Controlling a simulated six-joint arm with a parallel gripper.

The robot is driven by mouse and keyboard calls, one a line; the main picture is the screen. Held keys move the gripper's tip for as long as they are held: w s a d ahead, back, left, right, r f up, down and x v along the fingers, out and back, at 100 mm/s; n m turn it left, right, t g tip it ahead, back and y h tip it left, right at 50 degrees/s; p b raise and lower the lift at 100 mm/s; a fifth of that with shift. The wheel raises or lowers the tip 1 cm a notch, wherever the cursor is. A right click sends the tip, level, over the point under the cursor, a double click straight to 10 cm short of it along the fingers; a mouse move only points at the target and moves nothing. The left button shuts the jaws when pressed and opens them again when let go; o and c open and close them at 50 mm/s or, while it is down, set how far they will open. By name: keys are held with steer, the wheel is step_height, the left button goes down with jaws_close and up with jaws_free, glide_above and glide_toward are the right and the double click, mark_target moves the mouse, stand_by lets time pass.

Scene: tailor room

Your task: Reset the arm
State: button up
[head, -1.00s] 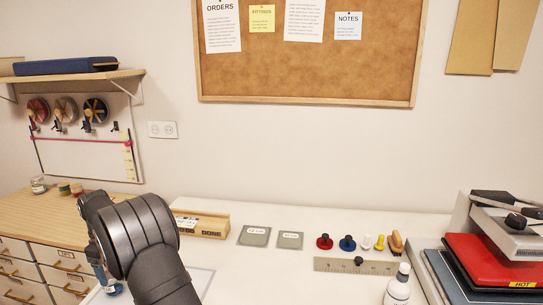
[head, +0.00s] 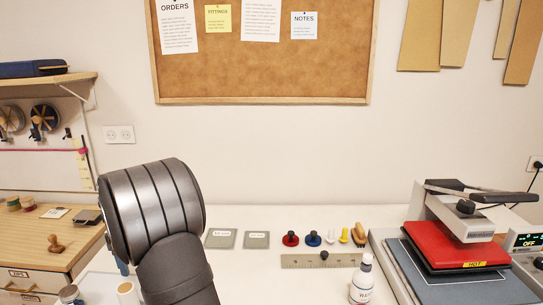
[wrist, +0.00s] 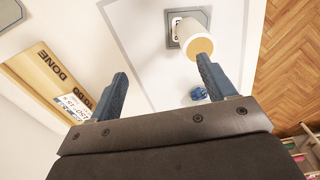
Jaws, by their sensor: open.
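My gripper (wrist: 165,82) shows in the wrist view with its two blue-grey fingers wide apart and nothing between them. A white cylinder with a tan end (wrist: 198,46) stands just beyond the right fingertip; I cannot tell whether they touch. A small blue object (wrist: 199,93) lies by the right finger. A wooden box marked DONE (wrist: 45,75) is left of the fingers. In the head view my dark arm fills the lower left and my gripper is out of sight.
The heat press (head: 455,242) stands at the right, its display reading OFF. A ruler (head: 320,260), several coloured pieces and a white bottle (head: 363,281) are on the white table. A wooden stamp (head: 56,245) sits on the drawer cabinet (head: 30,232) at left.

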steer(key=s+d+f+m, duration=0.1)
steer(key=s+d, duration=0.3)
steer(key=d, duration=0.8)
steer(key=s+d+f+m, duration=0.1)
steer(key=s+d, duration=0.3)
steer(key=d, duration=0.8)
steer(key=a+f, duration=0.3)
steer(key=a, duration=0.3)
steer(key=shift+w, duration=0.35)
steer(key=d+r, duration=0.4)
steer(key=d, duration=0.3)
steer(key=w+a, duration=0.3)
steer(key=a, duration=0.3)
steer(key=w+a+r+n, duration=0.1)
steer(key=w+a, duration=0.2)
steer(key=a, duration=0.4)
steer(key=shift+a, duration=0.2)
steer(key=shift+r, duration=0.1)
